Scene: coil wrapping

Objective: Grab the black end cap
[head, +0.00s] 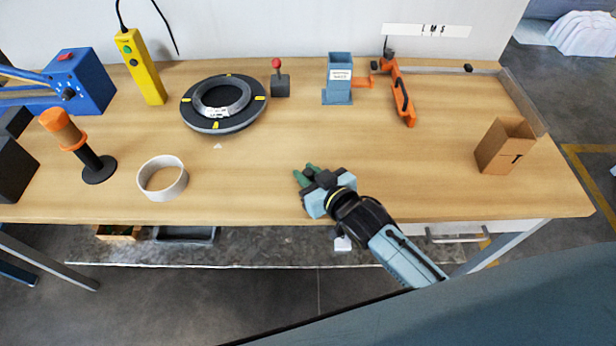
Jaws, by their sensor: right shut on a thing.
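My right gripper (306,174) is over the front middle of the wooden table, its green fingertips pointing to the back left. It is shut on a small dark thing, which I take to be the black end cap (323,179). The fingers and gripper body hide much of it, so its shape is unclear. No other black end cap shows on the table. My left gripper is not in view.
A steel ring lies on a round black turntable (189,117). A white tape roll (148,188) and orange-handled tool (62,128) stand left. A blue holder (340,75), orange tool (401,95) and cardboard box (497,152) are right. The table middle (420,160) is clear.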

